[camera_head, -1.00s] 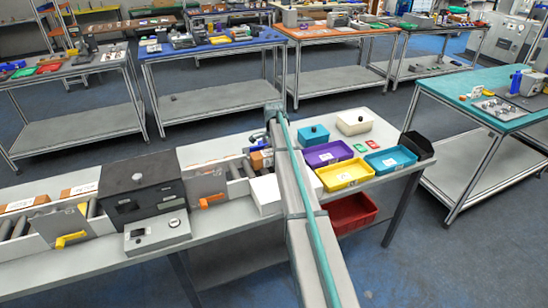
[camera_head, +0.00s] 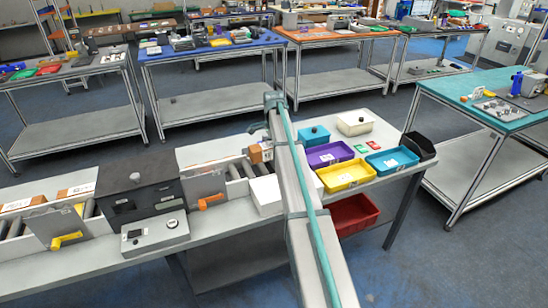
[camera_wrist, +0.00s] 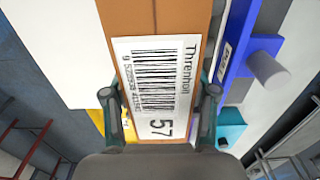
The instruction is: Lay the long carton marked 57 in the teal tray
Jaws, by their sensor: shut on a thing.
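The long carton is brown with a white barcode label marked 57 (camera_wrist: 157,90). It fills the middle of the wrist view, and its end with a label also shows left of my arm in the head view (camera_head: 261,152). My gripper (camera_wrist: 160,94) is shut on the carton, with one finger against each long side. In the head view the gripper is mostly hidden behind my arm. The carton appears held above the conveyor end. The teal tray (camera_head: 392,172) stands at the right end of the bench, to the right of the carton, and looks empty apart from a white label.
A yellow tray (camera_head: 345,187), a purple tray (camera_head: 312,165) and a black bin (camera_head: 424,156) stand around the teal tray. A red bin (camera_head: 352,228) is lower down. A white box (camera_head: 266,203) and a lidded teal box (camera_head: 315,134) are near my arm.

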